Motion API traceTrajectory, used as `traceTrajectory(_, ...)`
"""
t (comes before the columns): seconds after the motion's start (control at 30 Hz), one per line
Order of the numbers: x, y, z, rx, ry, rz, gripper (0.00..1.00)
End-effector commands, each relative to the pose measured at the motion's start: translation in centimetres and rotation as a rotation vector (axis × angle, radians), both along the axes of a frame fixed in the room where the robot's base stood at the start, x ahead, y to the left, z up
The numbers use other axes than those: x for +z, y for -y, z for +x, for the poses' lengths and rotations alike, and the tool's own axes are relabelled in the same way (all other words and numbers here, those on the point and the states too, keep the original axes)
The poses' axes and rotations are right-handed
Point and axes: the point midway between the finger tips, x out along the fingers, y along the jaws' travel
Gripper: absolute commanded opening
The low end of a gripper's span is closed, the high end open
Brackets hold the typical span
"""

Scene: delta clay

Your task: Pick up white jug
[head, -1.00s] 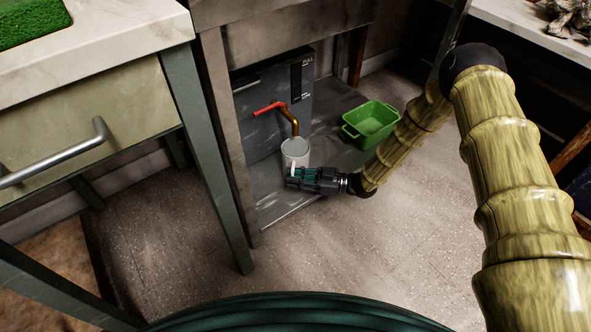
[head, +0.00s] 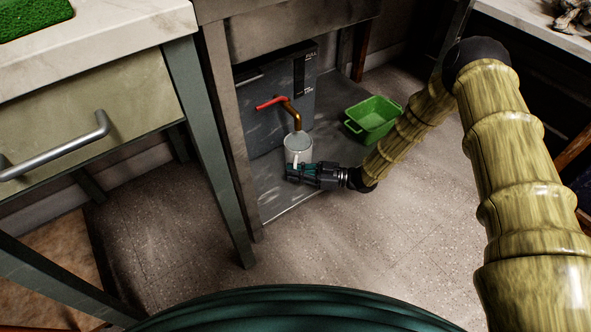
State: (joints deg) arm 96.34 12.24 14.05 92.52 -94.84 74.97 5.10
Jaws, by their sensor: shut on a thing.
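The white jug (head: 298,145) stands upright on the low grey shelf, close under a brass tap with a red handle. Its round open top shows, and its lower front is partly hidden by my gripper. My gripper (head: 296,171) comes in from the right, low at the jug's near side. It is shut on the jug, at what looks like the pale handle; the fingertips are small and dark here. I cannot tell whether the jug's base touches the shelf.
The red-handled tap (head: 284,108) is right above the jug. A green tub (head: 373,119) sits to the right behind my arm. A grey box (head: 275,95) stands behind. A table leg (head: 212,150) rises at the left; open floor (head: 350,240) lies in front.

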Motion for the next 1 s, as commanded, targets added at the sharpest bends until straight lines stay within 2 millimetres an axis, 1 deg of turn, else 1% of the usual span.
traceTrajectory(0.03, 0.8, -0.1, 0.1, 0.001, 0.003, 0.003, 0.0)
traceTrajectory(0.17, 2.0, -0.1, 0.1, 0.001, 0.003, 0.002, 0.0)
traceTrajectory(0.37, 3.7, -0.1, 0.1, 0.002, 0.004, 0.002, 0.0)
traceTrajectory(0.4, 3.7, 0.2, 0.1, 0.001, 0.003, 0.002, 0.0)
traceTrajectory(0.67, 3.7, 4.1, -0.4, 0.0, 0.003, 0.002, 0.0)
traceTrajectory(1.0, 3.7, 11.5, -1.3, -0.001, 0.003, 0.002, 0.0)
